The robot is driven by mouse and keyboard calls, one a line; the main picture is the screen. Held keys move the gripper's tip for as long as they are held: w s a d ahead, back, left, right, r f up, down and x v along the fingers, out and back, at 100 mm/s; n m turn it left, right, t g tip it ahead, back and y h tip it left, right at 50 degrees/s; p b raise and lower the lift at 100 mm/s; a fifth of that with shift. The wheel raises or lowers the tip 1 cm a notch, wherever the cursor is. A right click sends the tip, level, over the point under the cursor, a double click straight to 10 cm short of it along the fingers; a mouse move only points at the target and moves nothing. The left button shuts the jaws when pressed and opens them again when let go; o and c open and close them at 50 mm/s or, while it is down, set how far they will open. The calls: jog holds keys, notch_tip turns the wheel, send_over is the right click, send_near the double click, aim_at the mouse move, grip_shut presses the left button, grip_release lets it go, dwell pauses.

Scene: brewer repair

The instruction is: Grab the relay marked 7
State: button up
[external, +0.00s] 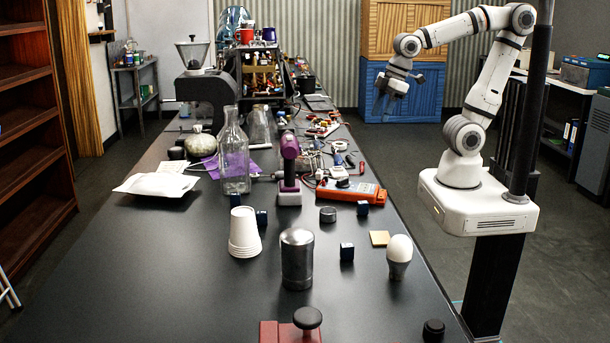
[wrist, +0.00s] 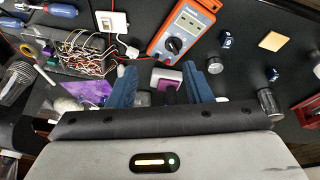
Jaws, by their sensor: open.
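Several small dark blue cubes that look like relays are on the black table. In the external view one cube (external: 347,252) sits right of the metal canister, one (external: 363,208) is by the orange multimeter, and one (external: 262,219) is partly hidden behind the paper cups. The wrist view shows two cubes, one (wrist: 227,40) right of the multimeter and another (wrist: 273,74) lower right. They bear pale marks too small to read, so I cannot tell which is 7. My gripper (external: 382,105) is raised well above the table's right side, open and empty; its blue fingers (wrist: 164,76) show in the wrist view.
Near the cubes stand the metal canister (external: 297,260), paper cups (external: 244,233), a light bulb (external: 399,255) and a purple drill (external: 289,165). The orange multimeter (external: 351,192) lies behind, near wiring. A wooden square (external: 379,238) lies flat. The table's front left is clear.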

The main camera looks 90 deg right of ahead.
jog(key=w+a+n, duration=0.1)
jog(key=w+n, duration=0.5)
jog(key=w, duration=0.4)
jog(key=w+a+f+n+t+b, duration=0.1)
jog(key=w+a+n, duration=0.1)
jog(key=w+n, duration=0.5)
jog(key=w+a+n+t+b, duration=0.1)
jog(key=w+a+n, duration=0.1)
jog(key=w+n, duration=0.5)
jog(key=shift+w+f, duration=0.2)
jog(key=shift+w, duration=2.8)
jog(key=w+a+f+n, duration=0.3)
jog(key=w+f+n, duration=0.25)
jog(key=w, duration=0.25)
jog(key=n+g+p, duration=0.1)
jog(key=n+p, duration=0.1)
jog(key=n, duration=0.6)
send_over(235, 194)
jog(key=s, duration=0.3)
notch_tip(235, 194, down, 9)
jog(key=shift+p+x, duration=1)
jog(key=shift+x, duration=2.5)
jog(key=shift+w, duration=0.1)
jog(key=shift+c, duration=0.5)
jog(key=shift+r, duration=0.1)
grip_shut()
